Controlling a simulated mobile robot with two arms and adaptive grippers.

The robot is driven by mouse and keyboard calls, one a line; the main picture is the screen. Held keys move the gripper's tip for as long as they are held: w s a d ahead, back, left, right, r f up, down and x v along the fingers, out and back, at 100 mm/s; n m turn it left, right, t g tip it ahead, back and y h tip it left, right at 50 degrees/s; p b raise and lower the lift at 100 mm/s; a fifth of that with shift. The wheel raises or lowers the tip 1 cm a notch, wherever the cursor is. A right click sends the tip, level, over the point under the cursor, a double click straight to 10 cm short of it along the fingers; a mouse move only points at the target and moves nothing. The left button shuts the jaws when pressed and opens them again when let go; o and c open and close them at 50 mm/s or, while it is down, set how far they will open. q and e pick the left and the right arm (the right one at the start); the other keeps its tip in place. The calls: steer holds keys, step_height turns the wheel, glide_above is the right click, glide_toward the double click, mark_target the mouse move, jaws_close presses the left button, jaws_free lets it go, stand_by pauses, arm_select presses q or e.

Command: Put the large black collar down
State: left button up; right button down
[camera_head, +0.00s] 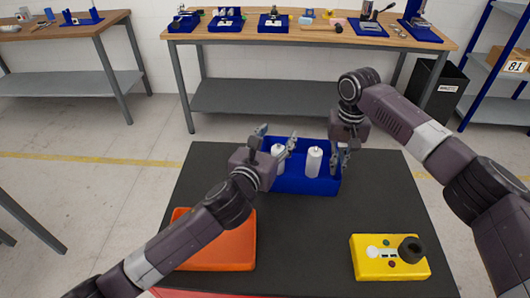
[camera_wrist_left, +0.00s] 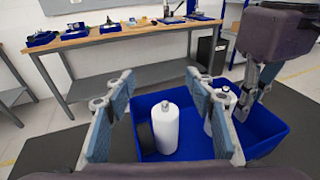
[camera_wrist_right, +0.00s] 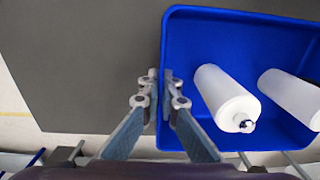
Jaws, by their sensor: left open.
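A black round piece (camera_head: 411,249), which may be the large black collar, rests on the right side of the yellow box (camera_head: 362,272). A dark shape (camera_wrist_left: 144,137) also shows beside a white bottle in the left wrist view; I cannot tell what it is. My left gripper (camera_head: 278,137) is open and empty, its fingers spread above the left part of the blue bin (camera_head: 305,187). My right gripper (camera_head: 341,160) is at the bin's right wall. In the right wrist view, its fingers (camera_wrist_right: 160,80) are close together around that wall.
Two white bottles, one left (camera_head: 278,158) and one right (camera_head: 314,162), stand in the blue bin. An orange tray (camera_head: 235,250) lies at the front left of the dark table (camera_head: 300,235). The table's middle front is clear. A workbench (camera_head: 300,45) stands behind.

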arm_select(q)
steer(key=v, duration=1.1)
steer(key=shift+s, duration=0.2)
arm_select(e)
steer(key=c, duration=2.1)
jaws_free()
